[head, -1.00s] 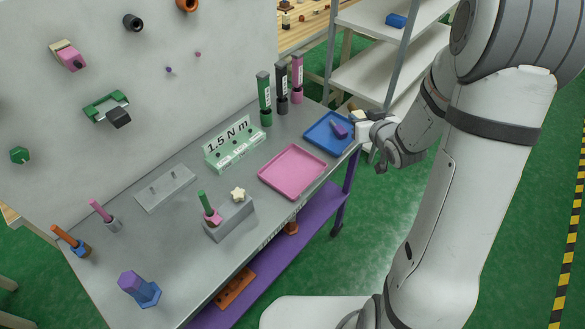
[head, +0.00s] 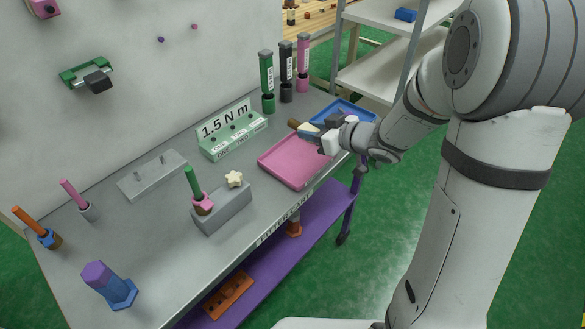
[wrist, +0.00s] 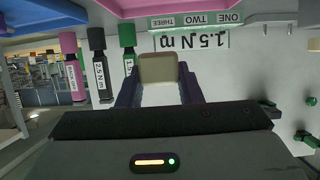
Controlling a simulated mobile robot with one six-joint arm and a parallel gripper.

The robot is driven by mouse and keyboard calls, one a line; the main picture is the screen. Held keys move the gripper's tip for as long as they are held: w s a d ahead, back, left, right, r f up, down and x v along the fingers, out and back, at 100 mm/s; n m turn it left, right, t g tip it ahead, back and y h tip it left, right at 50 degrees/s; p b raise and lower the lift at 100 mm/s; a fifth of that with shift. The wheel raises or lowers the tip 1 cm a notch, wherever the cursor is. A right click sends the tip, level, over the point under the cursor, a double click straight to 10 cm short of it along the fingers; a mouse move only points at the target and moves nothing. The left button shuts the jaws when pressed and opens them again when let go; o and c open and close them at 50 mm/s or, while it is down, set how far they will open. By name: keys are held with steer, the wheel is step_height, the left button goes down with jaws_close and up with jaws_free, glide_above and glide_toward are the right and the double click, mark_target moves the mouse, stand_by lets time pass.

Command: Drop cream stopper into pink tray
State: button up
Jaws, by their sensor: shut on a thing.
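The cream stopper (wrist: 158,68) sits between my gripper's fingers in the wrist view. In the head view the held stopper (head: 306,129) shows a pale body, with a brown end pointing left. My gripper (head: 318,133) is shut on it, above the far edge of the pink tray (head: 286,166). The gripper also shows in the wrist view (wrist: 158,90). The pink tray lies flat on the grey bench and looks empty where visible. Its far right part is hidden by my gripper and arm.
A blue tray (head: 364,113) lies behind my gripper, partly hidden. A green 1.5 N m stand (head: 232,135) and upright green, black and pink tools (head: 286,75) stand behind.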

mark_target(310, 161)
steer(key=shift+s+a+f+b, duration=0.15)
steer(key=shift+a+f+b, duration=0.15)
steer(key=shift+f, duration=0.1)
step_height(310, 161, down, 6)
steer(key=b, duration=0.5)
steer(key=shift+r+b, duration=0.2)
steer(key=shift+b, duration=0.1)
steer(key=shift+r, duration=0.1)
steer(key=o, duration=1.2)
steer(key=shift+g, duration=0.3)
steer(key=shift+d, duration=0.1)
steer(key=shift+p+v, duration=1)
steer(key=shift+v, duration=2.85)
